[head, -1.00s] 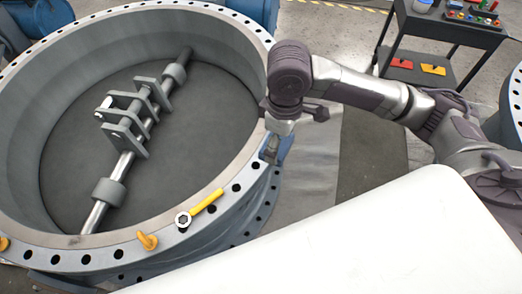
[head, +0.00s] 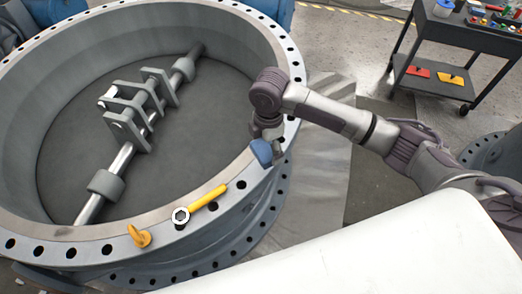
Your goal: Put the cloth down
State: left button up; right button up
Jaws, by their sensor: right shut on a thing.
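A blue cloth (head: 262,151) is at the right part of the valve's flange rim. My right gripper (head: 268,139) is over the rim, pointing down, and shut on the cloth. The cloth looks to be at or just above the flange top; I cannot tell whether it touches. The fingertips are partly hidden by the cloth and the wrist. My left gripper is not in view.
The big round butterfly valve (head: 128,232) has a flange with bolt holes and a shaft with brackets inside. A yellow-handled wrench (head: 207,197) and an orange eyebolt (head: 139,236) are on the rim. A black cart (head: 470,38) stands at upper right.

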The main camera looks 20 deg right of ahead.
aim_at(262, 141)
jog(key=w, duration=0.1)
jog(key=w+f, duration=0.1)
jog(key=w, duration=0.1)
jog(key=shift+a+f, duration=0.3)
jog(key=shift+f, duration=0.05)
jog(key=shift+w+f, duration=0.3)
jog(key=shift+f, duration=0.05)
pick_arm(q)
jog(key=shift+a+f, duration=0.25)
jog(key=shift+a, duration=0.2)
pick_arm(e)
jog(key=shift+f, duration=1.85)
jog(key=shift+s+f, duration=0.1)
jog(key=shift+f, duration=0.1)
jog(key=o, duration=0.8)
jog(key=shift+c, duration=0.2)
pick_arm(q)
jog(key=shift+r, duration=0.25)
pick_arm(e)
notch_tip(262, 141, up, 12)
jog(key=shift+r, duration=0.25)
